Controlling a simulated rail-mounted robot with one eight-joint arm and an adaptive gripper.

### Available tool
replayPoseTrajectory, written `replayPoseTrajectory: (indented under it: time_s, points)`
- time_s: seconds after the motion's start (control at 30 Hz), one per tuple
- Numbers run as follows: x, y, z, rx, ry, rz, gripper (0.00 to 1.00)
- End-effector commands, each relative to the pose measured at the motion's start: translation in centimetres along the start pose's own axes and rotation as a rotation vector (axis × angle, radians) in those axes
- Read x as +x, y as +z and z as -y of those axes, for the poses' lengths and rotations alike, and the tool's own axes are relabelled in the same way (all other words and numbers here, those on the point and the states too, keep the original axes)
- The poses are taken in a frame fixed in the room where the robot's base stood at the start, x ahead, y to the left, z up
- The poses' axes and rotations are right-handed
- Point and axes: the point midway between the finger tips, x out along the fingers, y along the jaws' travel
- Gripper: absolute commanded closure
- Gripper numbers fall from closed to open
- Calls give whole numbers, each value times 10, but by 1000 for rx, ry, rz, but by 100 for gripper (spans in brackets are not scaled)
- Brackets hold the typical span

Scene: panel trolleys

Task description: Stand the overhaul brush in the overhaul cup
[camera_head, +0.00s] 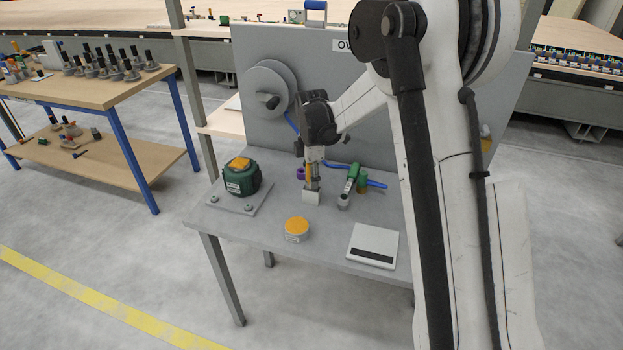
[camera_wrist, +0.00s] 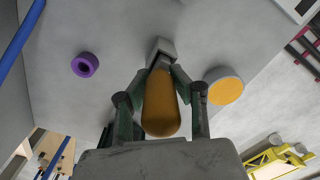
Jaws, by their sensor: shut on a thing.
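My gripper (camera_head: 312,178) is over the middle of the grey workbench (camera_head: 240,220), pointing down. In the wrist view my gripper (camera_wrist: 160,88) is shut on the brush (camera_wrist: 160,108), whose thick orange handle lies between the two fingers. The handle points toward the wrist camera. A pale grey box-shaped piece (camera_head: 311,198) shows at the lower end of the brush, and in the wrist view too (camera_wrist: 162,47). I cannot tell whether it is the cup around the brush's lower end or the brush's own head. The bristles are not clearly visible.
A yellow-topped tin (camera_head: 297,229) stands in front. A green round unit (camera_head: 242,177) is left. A purple ring (camera_head: 301,174), a green-handled tool (camera_head: 351,178) and a small grey cylinder (camera_head: 343,201) are close by. A white flat device (camera_head: 373,245) lies at the front right.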

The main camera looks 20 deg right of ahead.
Motion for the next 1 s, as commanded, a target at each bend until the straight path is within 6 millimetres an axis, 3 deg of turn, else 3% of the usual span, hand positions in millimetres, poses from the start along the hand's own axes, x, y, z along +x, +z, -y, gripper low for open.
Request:
replayPoseTrajectory:
  time_s: [0.6,0.63,0.77,1.0]
  points:
    - [14,0,0,0,0,0,100]
    - [14,0,0,0,0,0,76]
    - [13,0,0,0,0,0,59]
    - [13,0,0,0,0,0,57]
